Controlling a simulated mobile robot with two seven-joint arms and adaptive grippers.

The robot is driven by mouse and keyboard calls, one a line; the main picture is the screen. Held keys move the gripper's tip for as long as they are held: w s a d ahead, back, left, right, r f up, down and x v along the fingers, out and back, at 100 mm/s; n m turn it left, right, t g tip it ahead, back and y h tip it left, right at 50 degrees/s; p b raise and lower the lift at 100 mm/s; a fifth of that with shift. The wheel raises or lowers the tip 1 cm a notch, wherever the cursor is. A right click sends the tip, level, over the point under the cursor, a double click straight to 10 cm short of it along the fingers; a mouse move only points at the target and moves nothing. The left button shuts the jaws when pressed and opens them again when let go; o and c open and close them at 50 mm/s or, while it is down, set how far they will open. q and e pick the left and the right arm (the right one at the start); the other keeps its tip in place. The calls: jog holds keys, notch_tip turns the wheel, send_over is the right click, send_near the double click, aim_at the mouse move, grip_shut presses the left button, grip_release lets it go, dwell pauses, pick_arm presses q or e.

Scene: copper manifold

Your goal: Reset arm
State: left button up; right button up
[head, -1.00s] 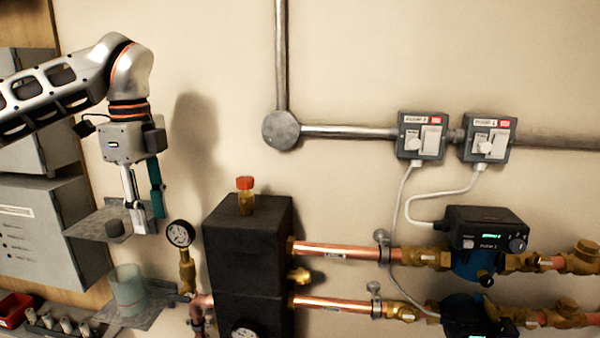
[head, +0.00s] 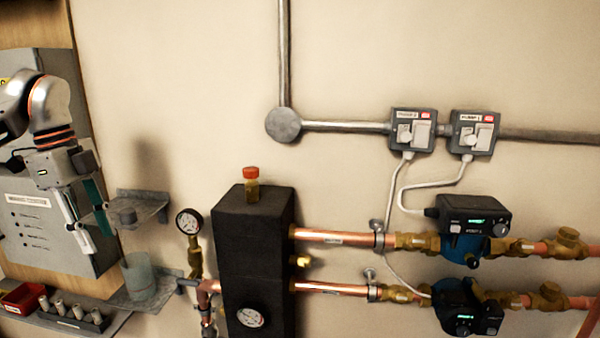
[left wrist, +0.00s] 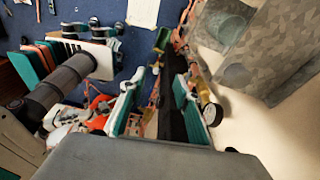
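My left gripper (head: 96,240) is in front of the grey cabinet at the left of the head view, pointing down, close to the small shelf. Its two fingers stand apart with nothing held between them. In the left wrist view, the left gripper (left wrist: 157,100) also shows its green-and-white fingers apart, with a gap between.
A red bin (head: 24,298) sits lower left.

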pick_arm(q)
jog(key=s+d+f+m+t+h, duration=0.2)
jog(key=d+f+m+t+h, duration=0.3)
jog(key=d+f+h, duration=1.25)
jog(key=s+a+f+n+t+y, duration=0.1)
jog(key=a+f+n+t+y, duration=0.4)
jog(key=f, duration=0.5)
jog(key=s+a+f+n+t+y, duration=0.2)
jog(key=a+f+y, duration=0.35)
jog(key=f, duration=0.35)
jog(key=s+a+f+n+g+y, duration=0.3)
jog(key=s+a+f+y, duration=0.4)
jog(key=s+a+f, duration=0.6)
jog(key=s+d+f+n, duration=0.1)
jog(key=d+n, duration=0.3)
jog(key=d, duration=0.7)
jog(key=s+d+f+n+t, duration=0.1)
jog(key=d+n, duration=0.4)
jog(key=d, duration=0.7)
jog(key=shift+s+d+f+t, duration=0.25)
jog(key=shift+s+t, duration=0.05)
jog(key=shift+s, duration=0.15)
